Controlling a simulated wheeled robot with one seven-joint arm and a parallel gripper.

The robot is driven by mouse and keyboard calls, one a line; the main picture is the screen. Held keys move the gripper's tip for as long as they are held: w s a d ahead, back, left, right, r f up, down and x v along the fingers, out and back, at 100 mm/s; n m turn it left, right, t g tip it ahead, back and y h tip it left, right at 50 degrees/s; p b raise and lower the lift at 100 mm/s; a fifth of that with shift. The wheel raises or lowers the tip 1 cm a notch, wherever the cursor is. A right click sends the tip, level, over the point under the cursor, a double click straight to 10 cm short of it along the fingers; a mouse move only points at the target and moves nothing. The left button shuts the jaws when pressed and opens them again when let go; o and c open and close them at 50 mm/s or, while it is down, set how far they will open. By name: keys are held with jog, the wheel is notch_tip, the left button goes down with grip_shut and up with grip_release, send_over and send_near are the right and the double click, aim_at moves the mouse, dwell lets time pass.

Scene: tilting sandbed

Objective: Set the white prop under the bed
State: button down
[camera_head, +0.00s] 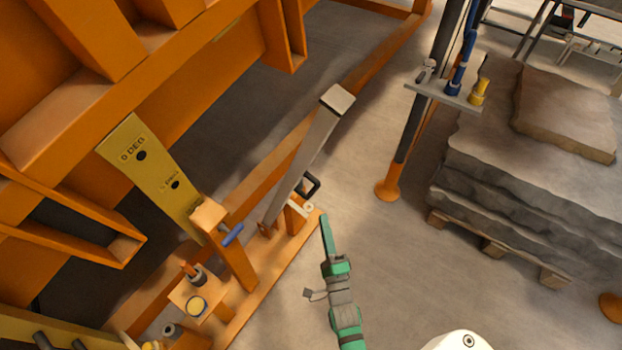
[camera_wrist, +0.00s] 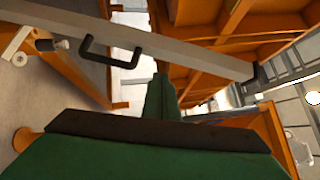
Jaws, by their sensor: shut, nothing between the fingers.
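The white prop (camera_head: 305,155) is a long pale grey bar with a black handle (camera_head: 312,185) near its lower part. It stands tilted on the orange base frame, its foot at a small bracket and its capped top up and to the right. In the wrist view the prop (camera_wrist: 165,45) crosses the top, with its handle (camera_wrist: 110,62) at left. The orange bed (camera_head: 130,80) is at upper left; I cannot tell whether the prop touches it. My green gripper (camera_head: 324,220) is shut and empty, to the right of and below the handle, apart from it.
A yellow plate marked in degrees (camera_head: 150,165) and a blue-handled pin (camera_head: 233,235) are left of the prop. A dark post (camera_head: 412,120) with an orange foot stands right. Stacked slabs on a pallet (camera_head: 530,190) fill the right side. Open floor lies between.

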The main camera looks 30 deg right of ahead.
jog(key=shift+w+d+r+m+h, duration=0.1)
jog(key=shift+w+d+m+h, duration=0.4)
jog(key=shift+d+m, duration=0.4)
jog(key=shift+w+a, duration=0.1)
jog(key=shift+w, duration=0.1)
notch_tip(320, 180, up, 4)
send_over(310, 178)
jog(key=s+a, duration=0.2)
jog(key=s, duration=0.2)
jog(key=shift+w+a+y, duration=0.1)
jog(key=shift+a+y, duration=0.05)
jog(key=shift+y, duration=0.15)
jog(key=shift+w, duration=0.2)
